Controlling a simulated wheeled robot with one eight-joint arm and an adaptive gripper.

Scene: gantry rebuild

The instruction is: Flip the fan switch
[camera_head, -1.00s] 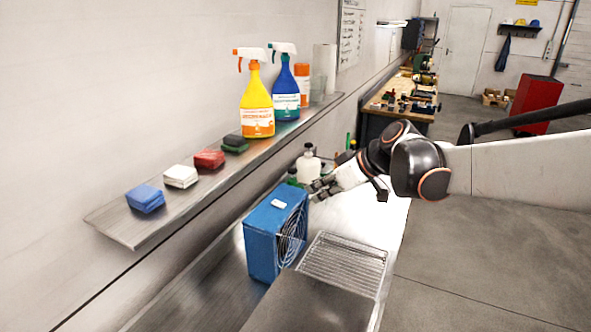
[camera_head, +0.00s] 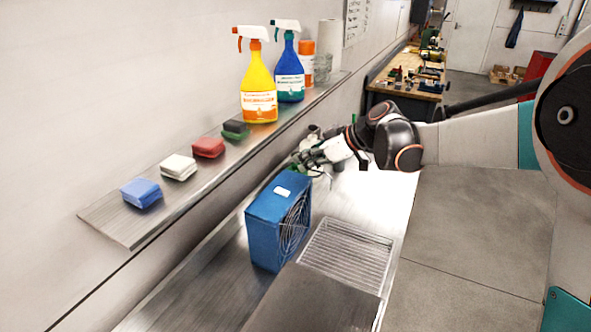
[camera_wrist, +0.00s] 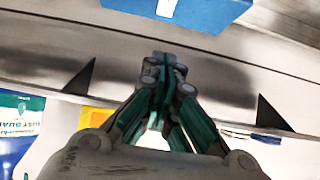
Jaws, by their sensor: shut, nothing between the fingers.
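The blue box fan (camera_head: 265,238) stands on the metal counter below the wall shelf, its round grille facing right. A small white switch (camera_head: 282,191) sits on its top face. My gripper (camera_head: 296,163) is just behind and above the fan's far top edge, apart from the switch. In the wrist view my gripper (camera_wrist: 166,62) has its fingertips together and holds nothing. The fan (camera_wrist: 185,8) shows at the top of the wrist view, with the white switch (camera_wrist: 166,7) on it, beyond the fingertips.
A metal wall shelf (camera_head: 110,222) carries several sponges and spray bottles, including a yellow bottle (camera_head: 258,85) and a blue bottle (camera_head: 289,75). A wire rack (camera_head: 345,255) lies right of the fan. A white bottle behind my gripper is mostly hidden.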

